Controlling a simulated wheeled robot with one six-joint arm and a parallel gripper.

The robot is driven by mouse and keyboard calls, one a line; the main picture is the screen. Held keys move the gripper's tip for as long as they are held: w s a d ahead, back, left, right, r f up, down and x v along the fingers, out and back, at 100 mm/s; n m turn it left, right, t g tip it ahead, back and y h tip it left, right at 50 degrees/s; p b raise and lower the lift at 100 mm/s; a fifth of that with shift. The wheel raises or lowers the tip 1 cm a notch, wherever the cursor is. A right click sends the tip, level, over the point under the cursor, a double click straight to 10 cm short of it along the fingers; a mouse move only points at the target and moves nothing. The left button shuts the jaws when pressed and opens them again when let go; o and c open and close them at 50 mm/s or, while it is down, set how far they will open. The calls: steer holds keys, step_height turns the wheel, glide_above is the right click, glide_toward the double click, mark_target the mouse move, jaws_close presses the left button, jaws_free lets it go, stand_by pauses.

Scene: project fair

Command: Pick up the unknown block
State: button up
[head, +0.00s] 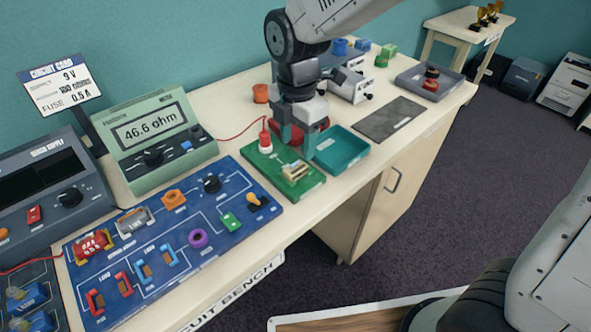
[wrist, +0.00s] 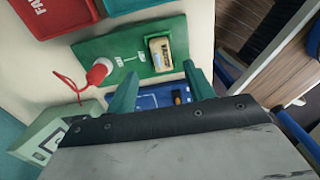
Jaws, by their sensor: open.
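The block (head: 295,172), which I take to be the unknown block, is small and beige-gold with a dark label. It lies on the green board (head: 262,168) on the bench. The wrist view also shows the block (wrist: 161,54) on the green board (wrist: 118,52), near one end. My gripper (head: 297,143) is open and points down above the board. In the wrist view, the block is beyond the gap between my two green fingers (wrist: 160,88), nearer the right finger. Nothing is held between the fingers.
A red probe (head: 265,143) with a cord stands on the board's left end, close to my gripper. The blue circuit board (head: 180,252) and the meter (head: 155,140) are to the left.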

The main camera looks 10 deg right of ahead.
mark_target(296, 167)
steer(key=f, duration=0.6)
steer(key=shift+s+a+f, duration=0.15)
steer(key=shift+s+f, duration=0.05)
steer(key=shift+f, duration=0.15)
jaws_close()
steer(key=shift+r, duration=0.15)
